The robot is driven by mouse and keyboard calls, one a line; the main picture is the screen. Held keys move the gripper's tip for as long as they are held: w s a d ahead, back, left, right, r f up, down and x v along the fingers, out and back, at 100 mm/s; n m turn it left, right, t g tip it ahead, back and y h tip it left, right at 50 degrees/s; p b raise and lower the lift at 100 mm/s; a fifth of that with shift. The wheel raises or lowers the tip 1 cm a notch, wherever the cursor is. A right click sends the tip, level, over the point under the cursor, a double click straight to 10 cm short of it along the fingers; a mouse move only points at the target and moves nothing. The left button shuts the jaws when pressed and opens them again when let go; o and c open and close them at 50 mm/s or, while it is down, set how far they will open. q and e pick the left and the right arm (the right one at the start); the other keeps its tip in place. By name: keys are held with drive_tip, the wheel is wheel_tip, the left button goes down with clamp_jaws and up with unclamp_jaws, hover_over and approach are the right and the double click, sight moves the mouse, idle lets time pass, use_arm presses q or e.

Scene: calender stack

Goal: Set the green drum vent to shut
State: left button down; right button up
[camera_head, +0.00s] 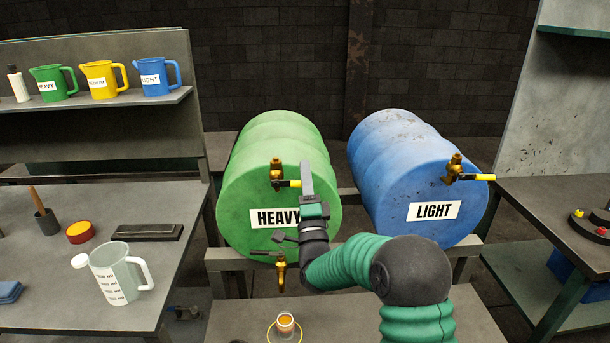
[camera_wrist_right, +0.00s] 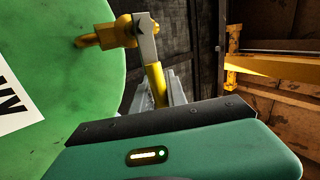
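The green drum (camera_head: 255,180) lies on its side and carries a HEAVY label. Its vent valve (camera_head: 277,172) is brass, high on the front face, with a lever whose yellow grip (camera_head: 293,183) points right, roughly level. My right gripper (camera_head: 307,182) is at the end of that grip, fingers pointing up. The right wrist view shows the vent valve (camera_wrist_right: 110,35), the lever's yellow grip (camera_wrist_right: 156,84) and grey fingers (camera_wrist_right: 160,92) close around or beside it. Whether they press on the grip cannot be told. My left gripper is not in view.
A blue LIGHT drum (camera_head: 405,175) with its own yellow-handled valve (camera_head: 455,172) stands to the right. A brass tap (camera_head: 280,272) is low on the green drum. A small cup (camera_head: 286,325) sits below. A clear jug (camera_head: 113,275) stands on the left bench.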

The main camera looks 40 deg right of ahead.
drive_tip(key=o, duration=0.4)
drive_tip(key=shift+d+f, duration=0.15)
drive_tip(key=b+v, duration=0.3)
drive_tip(key=v, duration=1.3)
drive_tip(key=shift+s+f, duration=0.25)
drive_tip(key=shift+f, duration=0.05)
